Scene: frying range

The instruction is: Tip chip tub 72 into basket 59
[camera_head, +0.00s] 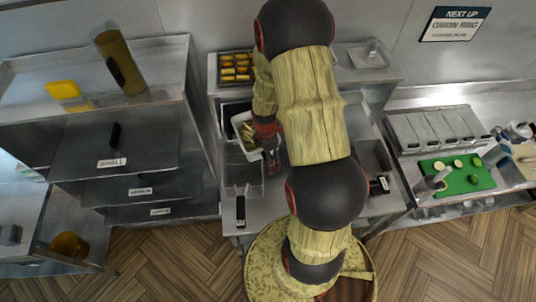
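A pale tub of chips (240,150), which I take for chip tub 72, is above the left side of the fryer, turned at an angle. No number is readable on it. My gripper (270,158) is at the tub's right wall and appears shut on it; the fingertips are small and partly hidden. Chips (248,130) show inside the tub. A wire basket (243,178) with a black handle sits in the fryer just below and in front of the tub. Another basket (374,160) is at the fryer's right. Their numbers are not readable, so I cannot tell which is 59.
A tray of golden pieces (236,68) lies behind the fryer. A metal shelf rack (120,140) on the left bears a tall brown container (119,62) and a yellow block (63,89). A green board (456,175) lies on the right counter. My arm hides the fryer's middle.

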